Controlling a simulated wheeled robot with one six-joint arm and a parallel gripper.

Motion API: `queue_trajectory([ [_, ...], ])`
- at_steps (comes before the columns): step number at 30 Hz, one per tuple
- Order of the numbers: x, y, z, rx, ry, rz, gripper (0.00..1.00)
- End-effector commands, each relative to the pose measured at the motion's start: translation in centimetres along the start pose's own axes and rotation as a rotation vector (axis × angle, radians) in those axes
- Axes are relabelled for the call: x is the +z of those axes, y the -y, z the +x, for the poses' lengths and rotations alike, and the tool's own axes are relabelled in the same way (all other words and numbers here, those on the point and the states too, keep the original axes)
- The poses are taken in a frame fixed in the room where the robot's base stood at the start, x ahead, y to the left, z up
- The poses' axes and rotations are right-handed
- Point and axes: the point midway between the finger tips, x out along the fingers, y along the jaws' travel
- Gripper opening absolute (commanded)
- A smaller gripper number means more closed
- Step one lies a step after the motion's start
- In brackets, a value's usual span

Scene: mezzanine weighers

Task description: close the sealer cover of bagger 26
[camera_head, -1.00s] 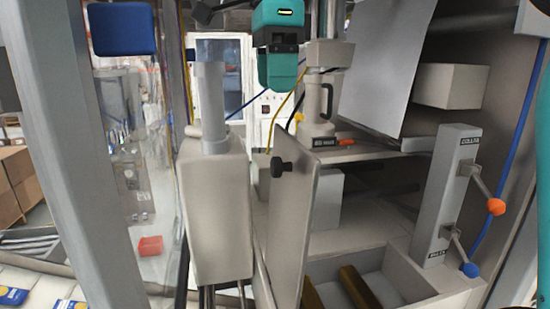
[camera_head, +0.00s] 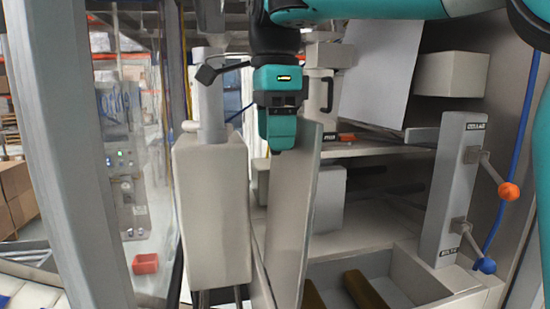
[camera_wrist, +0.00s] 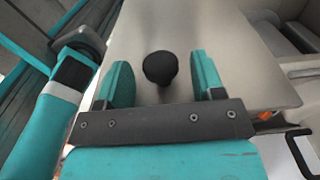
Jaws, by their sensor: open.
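The sealer cover is a flat beige panel (camera_head: 291,215) standing upright on edge, swung open beside the grey column housing. It also shows in the wrist view (camera_wrist: 215,45). A black round knob (camera_wrist: 160,67) on the cover sits between my gripper's fingers in the wrist view, with a gap on both sides. In the head view the knob is hidden behind my gripper. My gripper (camera_wrist: 160,85) is open, its two teal fingers astride the knob. In the head view my gripper (camera_head: 278,145) hangs at the cover's upper edge.
Right of the cover is a post (camera_head: 453,185) with an orange-tipped lever (camera_head: 508,191) and a blue-tipped lever (camera_head: 486,265). A beige housing (camera_head: 212,210) stands close on the left. An open tray (camera_head: 412,275) lies below right. A red bin (camera_head: 145,263) is far left.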

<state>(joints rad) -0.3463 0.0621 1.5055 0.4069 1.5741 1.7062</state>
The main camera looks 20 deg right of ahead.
Motion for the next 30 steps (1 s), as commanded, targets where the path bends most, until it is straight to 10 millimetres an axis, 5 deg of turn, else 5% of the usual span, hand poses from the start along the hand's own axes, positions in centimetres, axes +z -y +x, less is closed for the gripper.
queue_trajectory([
  [13,-0.01,-0.01,0.81,0.0,0.0,0.0,0.62],
  [21,0.0,-0.01,0.82,0.0,0.0,0.0,0.02],
  [30,-0.07,-0.14,0.84,0.0,0.001,-0.009,0.0],
])
